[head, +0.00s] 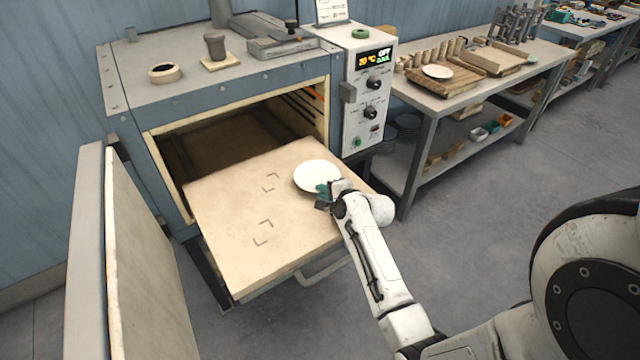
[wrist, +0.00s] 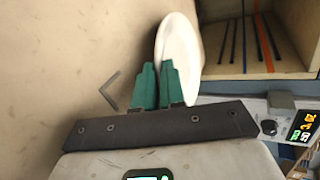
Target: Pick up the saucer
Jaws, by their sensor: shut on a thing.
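The white saucer (head: 316,176) is at the right side of the pulled-out dryer shelf (head: 230,217). My gripper (head: 325,190) is at the saucer's near edge, with its green fingers shut on the rim. In the wrist view the saucer (wrist: 181,50) lies beyond the green fingertips of my gripper (wrist: 158,68), and the right finger overlaps its edge. Part of the rim is hidden behind the fingers. I cannot tell whether the saucer touches the shelf or is slightly raised.
The dryer door (head: 135,260) stands open at the left. The control panel (head: 368,95) is just behind the shelf's right side. A workbench (head: 465,85) with another white saucer (head: 437,71) stands at the right. The left of the shelf, with corner marks (head: 263,233), is clear.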

